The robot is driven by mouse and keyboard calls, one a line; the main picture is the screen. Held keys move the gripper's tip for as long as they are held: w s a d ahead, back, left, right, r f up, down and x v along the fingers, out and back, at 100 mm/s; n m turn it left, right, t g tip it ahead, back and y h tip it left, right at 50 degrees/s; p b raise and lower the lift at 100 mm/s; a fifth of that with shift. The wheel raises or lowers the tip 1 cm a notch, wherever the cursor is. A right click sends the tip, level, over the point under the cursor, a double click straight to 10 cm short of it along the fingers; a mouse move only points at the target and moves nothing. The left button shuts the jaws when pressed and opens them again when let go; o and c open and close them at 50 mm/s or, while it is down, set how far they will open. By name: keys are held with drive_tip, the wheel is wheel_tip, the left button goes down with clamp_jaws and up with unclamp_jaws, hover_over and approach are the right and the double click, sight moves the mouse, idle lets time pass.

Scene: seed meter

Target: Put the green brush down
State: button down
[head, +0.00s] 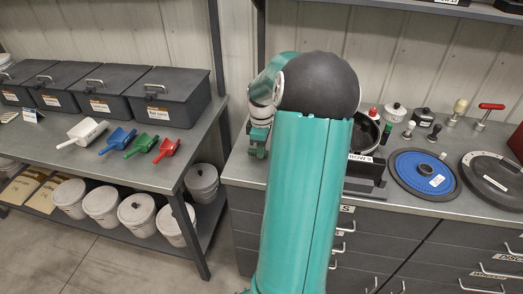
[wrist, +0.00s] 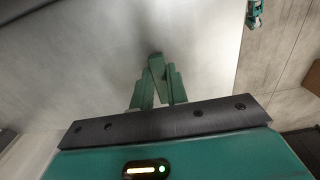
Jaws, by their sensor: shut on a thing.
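My gripper (wrist: 158,82) is shut on a narrow green piece, which I take to be the green brush (wrist: 156,66), in the middle of the wrist view. Only a short part of it shows between the fingers; its bristles cannot be made out. Behind it is a plain grey surface, and I cannot tell how far below it lies. In the head view my gripper (head: 258,142) hangs at the left end of the right-hand bench (head: 245,172). The brush cannot be told apart there, and my arm hides part of the bench top.
A blue disc (head: 408,165) and a dark round plate (head: 485,185) lie on the right-hand bench. A black holder (head: 362,188) stands beside my arm. Stamps and small pots line the back. The left bench (head: 170,170) carries lidded boxes (head: 165,98) and several coloured scoops (head: 142,146).

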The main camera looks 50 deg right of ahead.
drive_tip(key=shift+f, duration=0.45)
drive_tip(key=shift+f, duration=0.15)
drive_tip(key=c, duration=1.4)
unclamp_jaws()
